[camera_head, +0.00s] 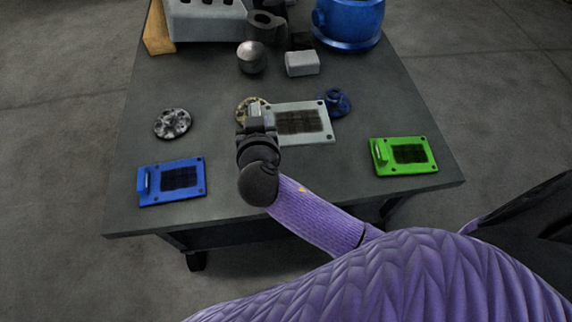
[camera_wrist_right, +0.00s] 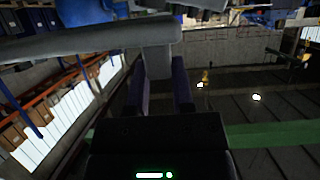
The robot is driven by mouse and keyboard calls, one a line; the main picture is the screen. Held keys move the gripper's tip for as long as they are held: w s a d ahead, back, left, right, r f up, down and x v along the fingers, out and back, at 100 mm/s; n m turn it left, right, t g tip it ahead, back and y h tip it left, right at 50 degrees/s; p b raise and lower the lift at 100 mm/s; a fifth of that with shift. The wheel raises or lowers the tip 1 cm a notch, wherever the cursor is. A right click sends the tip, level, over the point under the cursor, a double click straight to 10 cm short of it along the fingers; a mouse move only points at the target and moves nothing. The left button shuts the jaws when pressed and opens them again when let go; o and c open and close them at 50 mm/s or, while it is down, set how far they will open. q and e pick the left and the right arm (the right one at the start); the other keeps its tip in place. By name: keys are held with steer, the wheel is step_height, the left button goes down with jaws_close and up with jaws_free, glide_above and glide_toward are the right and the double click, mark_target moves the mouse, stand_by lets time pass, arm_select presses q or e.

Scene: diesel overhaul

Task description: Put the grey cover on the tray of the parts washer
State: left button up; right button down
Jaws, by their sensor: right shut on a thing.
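The grey cover (camera_head: 322,134) is a flat rectangular plate with a dark grid panel and corner holes, in the middle of the head view. My right gripper (camera_head: 256,112) is shut on the handle at its left end. The cover overlaps a speckled disc and a blue part behind it; its exact height over the table is unclear. In the right wrist view the cover shows nearly edge-on as a grey bar (camera_wrist_right: 85,40), with its handle between the fingers (camera_wrist_right: 157,82). My left gripper is in neither view. I cannot make out the washer tray.
The dark workbench (camera_head: 235,210) also bears a blue cover (camera_head: 158,196) at left and a green cover (camera_head: 423,169) at right. A speckled disc (camera_head: 172,123) lies left. A grey engine block (camera_head: 205,22), a grey box (camera_head: 302,63) and a blue housing (camera_head: 349,24) stand behind.

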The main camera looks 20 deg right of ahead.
step_height(320, 180, down, 13)
steer(key=b, duration=0.6)
steer(key=shift+f, duration=0.15)
step_height(320, 180, down, 4)
steer(key=shift+f+b, duration=0.1)
steer(key=shift+b, duration=1.1)
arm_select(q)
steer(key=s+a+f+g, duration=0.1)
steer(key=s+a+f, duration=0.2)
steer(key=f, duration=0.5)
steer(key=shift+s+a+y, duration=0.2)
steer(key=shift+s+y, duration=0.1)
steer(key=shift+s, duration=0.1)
arm_select(e)
steer(key=c, duration=0.6)
jaws_free()
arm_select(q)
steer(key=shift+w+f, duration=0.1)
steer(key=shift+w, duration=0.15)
arm_select(e)
steer(key=shift+o, duration=0.6)
